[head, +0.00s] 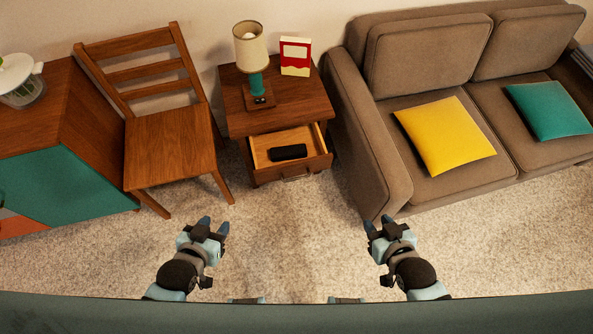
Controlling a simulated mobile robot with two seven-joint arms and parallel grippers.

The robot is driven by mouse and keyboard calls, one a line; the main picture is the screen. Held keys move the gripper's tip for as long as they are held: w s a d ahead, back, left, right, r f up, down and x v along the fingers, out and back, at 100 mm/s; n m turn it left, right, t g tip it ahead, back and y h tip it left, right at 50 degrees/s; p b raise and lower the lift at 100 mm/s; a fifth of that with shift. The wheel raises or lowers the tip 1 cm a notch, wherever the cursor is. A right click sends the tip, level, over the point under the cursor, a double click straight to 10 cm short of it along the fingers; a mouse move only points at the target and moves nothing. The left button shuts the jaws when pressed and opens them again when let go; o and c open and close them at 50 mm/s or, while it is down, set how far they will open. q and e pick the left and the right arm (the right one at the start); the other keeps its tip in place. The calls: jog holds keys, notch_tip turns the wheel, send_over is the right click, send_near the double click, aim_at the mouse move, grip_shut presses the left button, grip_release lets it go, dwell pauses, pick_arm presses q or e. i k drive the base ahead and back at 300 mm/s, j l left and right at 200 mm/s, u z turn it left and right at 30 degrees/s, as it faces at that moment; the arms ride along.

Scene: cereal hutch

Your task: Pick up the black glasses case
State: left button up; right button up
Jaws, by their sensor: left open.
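The black glasses case (288,152) lies in the open drawer (262,160) of a wooden nightstand, near the drawer's middle. My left gripper (214,224) is open and empty. It is over the carpet, in front of the nightstand and to its left, well apart from the case. My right gripper (378,223) looks open and empty. It is to the right of the nightstand, near the front corner of the sofa's arm.
The nightstand (298,98) bears a lamp (251,52) and a red and white box (295,56). A wooden chair (168,145) stands on its left, a brown sofa (360,135) with yellow and teal cushions on its right. Bare carpet (295,230) lies in front of the drawer.

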aim_at(278, 154)
jog(key=i+j+z, duration=0.15)
jog(key=j, duration=0.3)
jog(key=i+j+z, duration=0.15)
jog(key=j, duration=0.3)
jog(key=i+j+z, duration=0.15)
jog(key=j, duration=0.3)
jog(key=i+j+z, duration=0.15)
jog(key=j, duration=0.35)
jog(key=i+j+z, duration=0.2)
jog(key=j, duration=0.25)
jog(key=k, duration=0.1)
